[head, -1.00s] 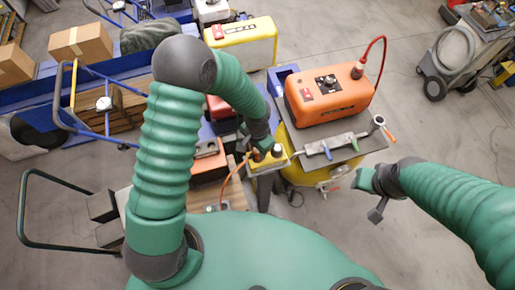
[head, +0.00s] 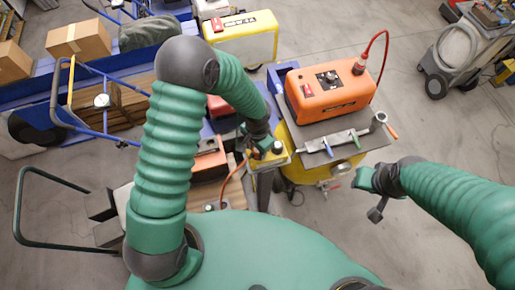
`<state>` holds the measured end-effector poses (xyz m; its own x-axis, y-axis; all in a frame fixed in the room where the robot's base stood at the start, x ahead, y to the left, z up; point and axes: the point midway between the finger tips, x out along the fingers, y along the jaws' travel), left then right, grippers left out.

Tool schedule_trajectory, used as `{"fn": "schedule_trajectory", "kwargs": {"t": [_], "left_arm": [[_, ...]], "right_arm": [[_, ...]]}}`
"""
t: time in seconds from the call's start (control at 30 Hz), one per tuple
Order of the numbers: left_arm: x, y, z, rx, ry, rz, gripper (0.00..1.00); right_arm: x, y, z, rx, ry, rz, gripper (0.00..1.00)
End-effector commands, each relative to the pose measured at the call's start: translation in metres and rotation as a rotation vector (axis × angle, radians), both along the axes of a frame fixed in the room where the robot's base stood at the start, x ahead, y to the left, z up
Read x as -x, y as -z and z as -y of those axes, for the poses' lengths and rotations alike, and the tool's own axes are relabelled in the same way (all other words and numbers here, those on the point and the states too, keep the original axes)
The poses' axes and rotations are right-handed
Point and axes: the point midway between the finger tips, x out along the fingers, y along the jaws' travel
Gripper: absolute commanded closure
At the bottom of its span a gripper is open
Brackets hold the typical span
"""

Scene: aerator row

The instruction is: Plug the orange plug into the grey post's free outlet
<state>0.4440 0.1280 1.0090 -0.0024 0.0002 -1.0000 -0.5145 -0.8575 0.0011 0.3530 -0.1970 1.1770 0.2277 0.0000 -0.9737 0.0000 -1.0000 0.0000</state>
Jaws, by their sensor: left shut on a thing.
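The grey post (head: 264,190) stands in the middle of the head view, with a yellow head (head: 284,160) on top. My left gripper (head: 256,152) is low over the left part of the yellow head, shut on the orange plug, which is mostly hidden by the fingers. An orange cable (head: 237,172) runs from there down to the left. I cannot tell whether the plug touches an outlet. My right gripper (head: 366,194) hangs away to the right; its jaw state is unclear.
An orange machine (head: 330,92) with a red cable stands on a grey-topped yellow drum (head: 372,141), close right of the post. Tools lie on its top. A yellow case (head: 243,42) stands behind.

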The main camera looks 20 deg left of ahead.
Motion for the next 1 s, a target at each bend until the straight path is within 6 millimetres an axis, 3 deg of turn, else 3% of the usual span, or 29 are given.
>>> {"fn": "schedule_trajectory", "kwargs": {"t": [0.33, 0.37, 0.53, 0.87, 1.0], "left_arm": [[0.000, 0.009, 0.000, 0.001, 0.000, 0.001, 1.00], [0.000, 0.009, 0.000, 0.001, 0.000, 0.001, 0.61], [0.000, 0.008, 0.000, 0.000, 0.000, 0.000, 0.39], [0.000, 0.007, 0.000, 0.000, 0.000, 0.000, 0.37], [-0.002, -0.009, 0.000, 0.000, -0.002, 0.004, 0.37]], "right_arm": [[0.000, 0.007, 0.000, 0.000, 0.000, 0.000, 0.64], [0.000, 0.007, 0.000, 0.000, 0.000, 0.000, 0.64], [0.000, 0.006, 0.000, 0.000, 0.000, 0.000, 0.64], [0.000, 0.007, 0.000, 0.000, 0.000, 0.000, 0.64], [0.000, 0.010, 0.000, 0.000, 0.000, 0.000, 0.64]]}}
